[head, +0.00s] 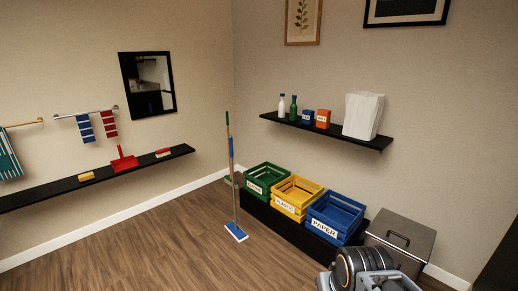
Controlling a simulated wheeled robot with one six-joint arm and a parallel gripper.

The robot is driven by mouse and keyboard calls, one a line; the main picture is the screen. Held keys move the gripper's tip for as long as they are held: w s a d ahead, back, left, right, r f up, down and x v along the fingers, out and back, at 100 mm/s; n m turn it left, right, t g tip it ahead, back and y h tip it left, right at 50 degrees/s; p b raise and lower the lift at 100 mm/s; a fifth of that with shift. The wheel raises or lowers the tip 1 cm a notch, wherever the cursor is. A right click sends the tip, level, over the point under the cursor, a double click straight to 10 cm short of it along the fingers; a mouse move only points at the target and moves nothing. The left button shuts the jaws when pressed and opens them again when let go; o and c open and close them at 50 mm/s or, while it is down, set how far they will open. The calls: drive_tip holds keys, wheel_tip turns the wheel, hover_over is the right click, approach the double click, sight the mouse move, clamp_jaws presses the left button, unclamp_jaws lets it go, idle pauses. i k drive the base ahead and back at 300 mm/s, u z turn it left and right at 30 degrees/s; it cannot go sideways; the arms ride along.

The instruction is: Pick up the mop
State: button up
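The mop (236,228) stands upright in the corner area, left of the crates. It has a flat blue head on the wooden floor and a thin pole with a blue upper grip. A second pole with a green top (227,118) stands right behind it, partly hidden by the mop; its greenish foot is near the wall. Part of my own arm shows at the bottom right, well apart from the mop. No gripper fingers can be made out.
Green (262,187), yellow (288,207) and blue (323,228) crates stand on a low black platform right of the mop. A grey lidded bin (400,235) is beside them. A black wall shelf (55,195) runs along the left. The floor (150,245) in front is clear.

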sight(232, 228)
drive_tip(key=z, duration=0.25)
drive_tip(key=i, duration=1.85)
drive_tip(key=u, duration=0.35)
drive_tip(key=i, duration=1)
drive_tip(key=u, duration=1.4)
drive_tip(key=i, duration=0.9)
drive_tip(key=u, duration=0.7)
